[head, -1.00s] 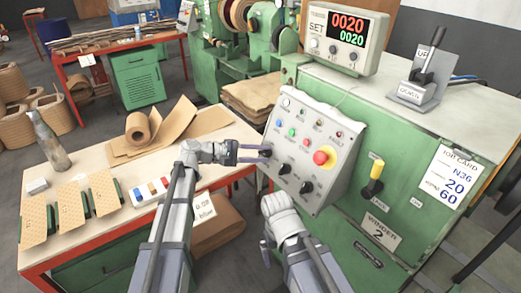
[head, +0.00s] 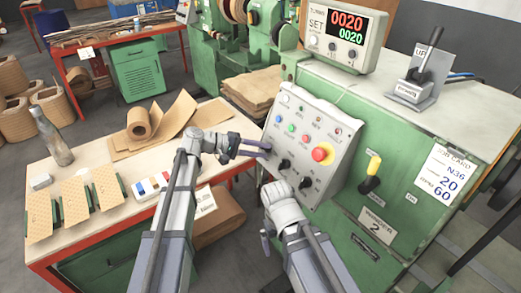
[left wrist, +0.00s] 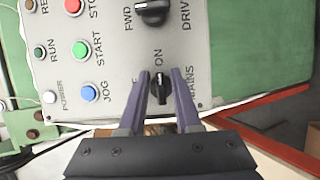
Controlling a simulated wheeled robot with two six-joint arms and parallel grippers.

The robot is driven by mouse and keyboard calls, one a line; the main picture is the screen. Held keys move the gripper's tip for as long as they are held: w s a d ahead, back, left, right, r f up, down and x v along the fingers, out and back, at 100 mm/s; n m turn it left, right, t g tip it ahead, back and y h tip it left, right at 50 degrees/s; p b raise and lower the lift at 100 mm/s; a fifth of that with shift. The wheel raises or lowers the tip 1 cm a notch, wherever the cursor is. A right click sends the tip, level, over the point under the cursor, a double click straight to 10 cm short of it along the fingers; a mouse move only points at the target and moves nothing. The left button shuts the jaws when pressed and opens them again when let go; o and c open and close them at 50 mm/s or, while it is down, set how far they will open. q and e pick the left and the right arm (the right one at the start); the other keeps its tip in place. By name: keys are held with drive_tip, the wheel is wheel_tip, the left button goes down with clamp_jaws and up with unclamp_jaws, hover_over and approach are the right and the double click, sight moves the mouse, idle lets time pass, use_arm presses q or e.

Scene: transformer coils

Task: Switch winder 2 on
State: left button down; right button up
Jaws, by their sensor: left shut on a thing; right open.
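Winder 2 is the green machine (head: 440,115) at the right, with a "WINDER 2" plate (head: 377,225). Its grey control panel (head: 322,113) slopes toward me. The black MAINS knob (left wrist: 160,90) shows between my left fingers in the left wrist view. Its long axis runs up and down that picture, with ON above its upper end. The OFF label is partly hidden by a finger. My left gripper (head: 267,150) is shut on this knob at the panel's left edge; it hides the knob in the head view. My right gripper (head: 266,246) is open and empty, below the panel.
The panel carries a red stop button (head: 322,153), coloured buttons and two more black knobs. A yellow-handled lever (head: 372,174) is on the machine front. The counter (head: 346,32) shows 0020 twice. A bench (head: 105,215) with paper rolls and cards lies left.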

use_arm(q)
drive_tip(key=shift+w+a, duration=0.1)
drive_tip(key=shift+w, duration=0.1)
drive_tip(key=c, duration=0.9)
unclamp_jaws()
drive_tip(key=p+v, duration=0.2)
drive_tip(key=v, duration=0.5)
drive_tip(key=shift+a+p, duration=0.35)
drive_tip(key=shift+s, duration=0.15)
